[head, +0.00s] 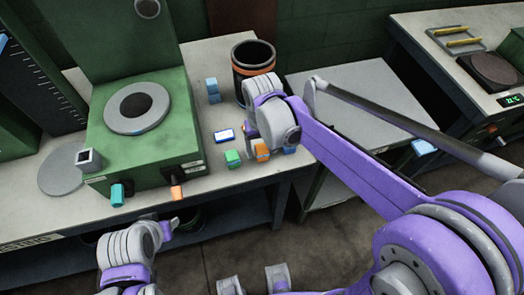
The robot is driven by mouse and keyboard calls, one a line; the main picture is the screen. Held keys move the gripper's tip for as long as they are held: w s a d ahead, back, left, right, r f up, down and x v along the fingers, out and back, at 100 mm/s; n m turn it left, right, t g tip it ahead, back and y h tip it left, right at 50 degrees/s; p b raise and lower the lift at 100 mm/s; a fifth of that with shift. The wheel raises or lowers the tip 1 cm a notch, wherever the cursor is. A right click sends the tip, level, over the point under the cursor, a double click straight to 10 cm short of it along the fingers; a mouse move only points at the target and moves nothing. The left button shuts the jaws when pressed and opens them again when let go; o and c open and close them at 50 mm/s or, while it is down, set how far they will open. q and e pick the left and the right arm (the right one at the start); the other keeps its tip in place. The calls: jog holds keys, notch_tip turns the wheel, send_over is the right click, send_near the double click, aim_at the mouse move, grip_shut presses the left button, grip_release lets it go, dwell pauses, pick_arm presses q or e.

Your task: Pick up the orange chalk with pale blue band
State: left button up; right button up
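A small orange block (262,153), which looks like the orange chalk, stands near the front edge of the grey bench; its band is too small to make out surely. My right gripper (256,133) is just above and behind it, pointing down. Its fingertips are mostly hidden by its own wrist, so I cannot tell its opening or any contact. My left gripper (166,229) is low in front of the bench, away from the chalk. Its finger gap is not clear.
A green block (232,159) stands left of the orange one, and a blue piece (289,150) right. A green machine (150,150) fills the left.

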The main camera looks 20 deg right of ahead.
aim_at(262, 148)
grip_shut()
jog(key=shift+r, duration=0.1)
notch_tip(262, 148, up, 10)
jog(key=shift+f+p, duration=0.1)
jog(key=shift+p, duration=0.25)
jog(key=c, duration=0.5)
grip_release()
grip_shut()
